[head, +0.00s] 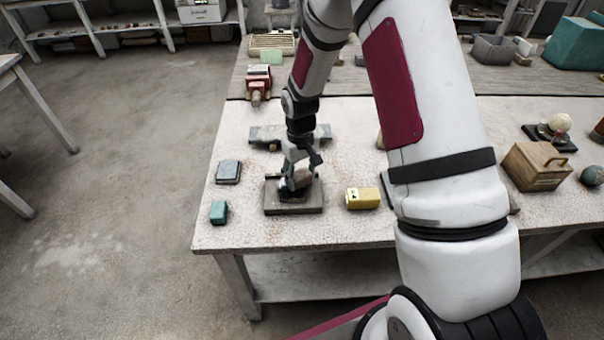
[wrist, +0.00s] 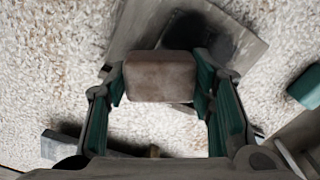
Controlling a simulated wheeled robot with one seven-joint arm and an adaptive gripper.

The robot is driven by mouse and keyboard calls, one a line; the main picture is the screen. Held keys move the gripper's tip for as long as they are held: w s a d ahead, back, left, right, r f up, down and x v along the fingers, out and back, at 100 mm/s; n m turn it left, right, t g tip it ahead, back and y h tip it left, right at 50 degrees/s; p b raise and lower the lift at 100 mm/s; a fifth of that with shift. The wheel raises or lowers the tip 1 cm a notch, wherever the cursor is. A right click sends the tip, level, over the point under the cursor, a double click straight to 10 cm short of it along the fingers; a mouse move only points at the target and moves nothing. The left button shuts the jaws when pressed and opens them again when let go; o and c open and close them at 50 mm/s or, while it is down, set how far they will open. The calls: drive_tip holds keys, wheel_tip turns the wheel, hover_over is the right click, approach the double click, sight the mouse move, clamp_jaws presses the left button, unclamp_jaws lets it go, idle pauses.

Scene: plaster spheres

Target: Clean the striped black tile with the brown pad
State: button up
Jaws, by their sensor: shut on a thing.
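My gripper (head: 296,184) is shut on the brown pad (wrist: 160,82), a rounded block held between the green-lined fingers (wrist: 160,88) in the wrist view. In the head view, the gripper points down over a grey square slab (head: 312,204) near the table's front. A dark area shows on the slab, partly hidden by the gripper. The slab also shows behind the pad in the wrist view (wrist: 243,48), with a dark patch on it. I cannot make out stripes, or whether the pad touches the slab.
A grey piece (head: 262,134) lies behind. A wooden box (head: 537,168) stands far right.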

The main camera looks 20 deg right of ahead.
drive_tip(key=shift+s+a, duration=0.15)
drive_tip(key=shift+a, duration=0.55)
drive_tip(key=shift+s+a, duration=0.1)
drive_tip(key=shift+a, duration=0.55)
drive_tip(key=shift+w+d, duration=0.15)
drive_tip(key=shift+d, duration=0.75)
drive_tip(key=shift+w+d, duration=0.15)
drive_tip(key=shift+d, duration=0.75)
drive_tip(key=shift+r, duration=0.1)
drive_tip(key=shift+s+a+r, duration=0.15)
drive_tip(key=shift+a+r, duration=0.5)
drive_tip(key=shift+a, duration=0.25)
drive_tip(key=shift+w+a+f, duration=0.1)
drive_tip(key=shift+w+a, duration=0.2)
drive_tip(key=shift+a, duration=0.45)
drive_tip(key=shift+w+a+f, duration=0.1)
drive_tip(key=shift+w+a, duration=0.15)
drive_tip(key=shift+a, duration=0.5)
